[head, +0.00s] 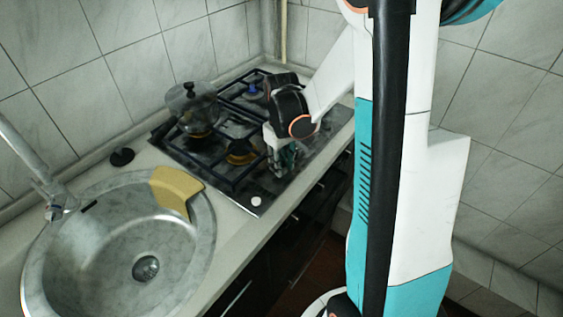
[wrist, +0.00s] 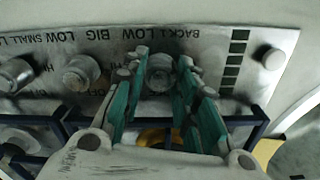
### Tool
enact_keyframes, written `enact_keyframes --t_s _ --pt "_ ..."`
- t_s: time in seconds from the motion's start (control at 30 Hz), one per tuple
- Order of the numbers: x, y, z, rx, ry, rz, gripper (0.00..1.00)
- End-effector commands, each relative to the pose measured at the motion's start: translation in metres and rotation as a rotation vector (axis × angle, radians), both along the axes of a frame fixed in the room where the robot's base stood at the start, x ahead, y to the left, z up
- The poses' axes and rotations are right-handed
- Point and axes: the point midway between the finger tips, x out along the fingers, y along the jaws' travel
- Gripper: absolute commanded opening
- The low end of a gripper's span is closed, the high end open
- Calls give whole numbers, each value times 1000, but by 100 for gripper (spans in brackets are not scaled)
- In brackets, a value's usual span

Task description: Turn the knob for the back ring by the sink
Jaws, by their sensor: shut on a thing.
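The hob (head: 222,172) is set in the counter to the right of the sink, with its control strip (wrist: 115,62) along the front edge. In the wrist view a round metal knob (wrist: 160,73) sits by the lettering "BACK" and "LOW". My gripper (wrist: 163,58) has its green-padded fingers on either side of this knob and is shut on it. In the head view my gripper (head: 283,160) is low over the front edge of the hob, and the knob is hidden there. The back ring by the sink lies under a pot (head: 194,108) with a clear lid.
Two more knobs, a middle one (wrist: 81,73) and an outer one (wrist: 15,75), stand left of the held knob in the wrist view. A small round button (wrist: 271,58) is at right. Dark pan grates (head: 228,118) rise behind. A yellow cloth (head: 172,190) hangs over the sink rim (head: 212,225).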

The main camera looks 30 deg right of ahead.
Motion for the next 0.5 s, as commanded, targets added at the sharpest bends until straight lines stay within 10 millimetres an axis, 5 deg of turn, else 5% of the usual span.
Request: enact_keyframes --t_s 0.5 --pt "1 0 0 0 -1 488 3"
